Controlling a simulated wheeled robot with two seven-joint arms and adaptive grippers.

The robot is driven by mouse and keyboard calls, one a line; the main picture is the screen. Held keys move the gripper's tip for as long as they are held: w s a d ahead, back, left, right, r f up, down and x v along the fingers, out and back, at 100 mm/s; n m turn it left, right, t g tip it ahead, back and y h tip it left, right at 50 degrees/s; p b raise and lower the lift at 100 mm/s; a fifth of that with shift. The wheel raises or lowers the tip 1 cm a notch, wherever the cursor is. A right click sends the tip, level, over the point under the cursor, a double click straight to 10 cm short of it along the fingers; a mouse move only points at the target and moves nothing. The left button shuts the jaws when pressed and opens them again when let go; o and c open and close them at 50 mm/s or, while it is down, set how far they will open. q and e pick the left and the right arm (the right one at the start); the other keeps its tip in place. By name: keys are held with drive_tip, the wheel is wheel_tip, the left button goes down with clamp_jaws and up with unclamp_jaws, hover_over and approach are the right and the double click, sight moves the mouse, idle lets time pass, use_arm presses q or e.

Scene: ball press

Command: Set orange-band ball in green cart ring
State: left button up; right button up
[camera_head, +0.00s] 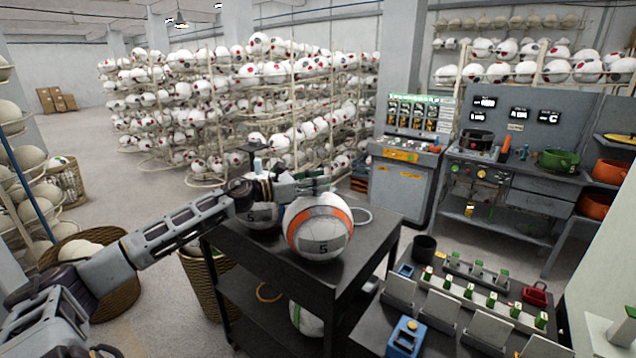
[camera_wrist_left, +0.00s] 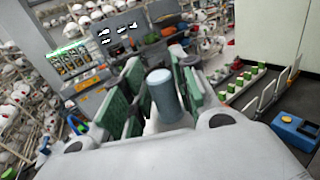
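The orange-band ball (camera_head: 319,245), white and grey with a "5" on its front panel, sits on the top of the dark cart (camera_head: 375,262). My left gripper (camera_head: 314,180) is at the top of this ball, coming in from the left. In the left wrist view its green-padded fingers (camera_wrist_left: 160,95) stand apart, with a grey-blue cylinder (camera_wrist_left: 164,94) between them. I cannot tell whether the fingers touch the ball. A pale ring (camera_head: 365,215) shows on the cart top behind the ball; its colour is unclear. My right gripper is out of view.
A green-banded ball (camera_head: 307,319) and a yellow ring (camera_head: 268,292) are lower down. Wicker baskets (camera_head: 205,285) stand left of the cart. A bench with racks (camera_head: 430,312) is close at the right.

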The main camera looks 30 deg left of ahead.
use_arm(q)
drive_tip(key=shift+o, duration=0.9)
drive_tip(key=shift+r, duration=0.3)
drive_tip(key=shift+s+a+f, duration=0.1)
drive_tip(key=shift+s+f, duration=0.05)
drive_tip(key=shift+s, duration=0.05)
drive_tip(key=shift+b+v, duration=0.4)
drive_tip(key=shift+v, duration=0.85)
drive_tip(key=b+v, duration=0.1)
drive_tip(key=v, duration=0.8)
idle(1.3)
